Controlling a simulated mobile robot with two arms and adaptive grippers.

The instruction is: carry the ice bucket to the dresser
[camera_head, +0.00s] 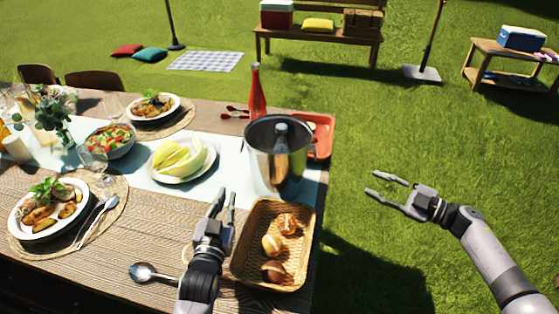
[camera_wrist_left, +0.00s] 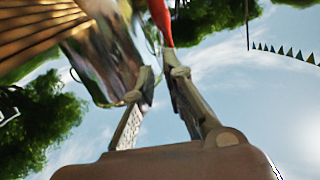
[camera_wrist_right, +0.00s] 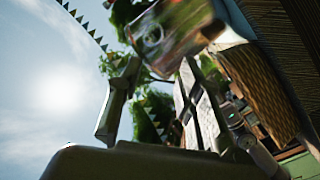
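The ice bucket (camera_head: 262,170) is a shiny metal pail standing upright at the right end of the table, with a bottle (camera_head: 280,150) inside. Its reflective side also shows in the left wrist view (camera_wrist_left: 105,55) and the right wrist view (camera_wrist_right: 170,32). My left gripper (camera_head: 225,200) is open and empty, in front and left of the bucket, apart from it. My right gripper (camera_head: 376,188) is open and empty, right of the bucket beyond the table edge. I cannot tell for sure which piece of furniture is the dresser.
A bread basket (camera_head: 240,275) stands close in front of the bucket. A red bottle (camera_head: 257,95) and red tray (camera_head: 322,140) are behind it, a melon plate (camera_head: 183,175) left. A low shelved table (camera_head: 485,47) with a blue cooler stands far right. Open grass (camera_head: 400,125) lies between.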

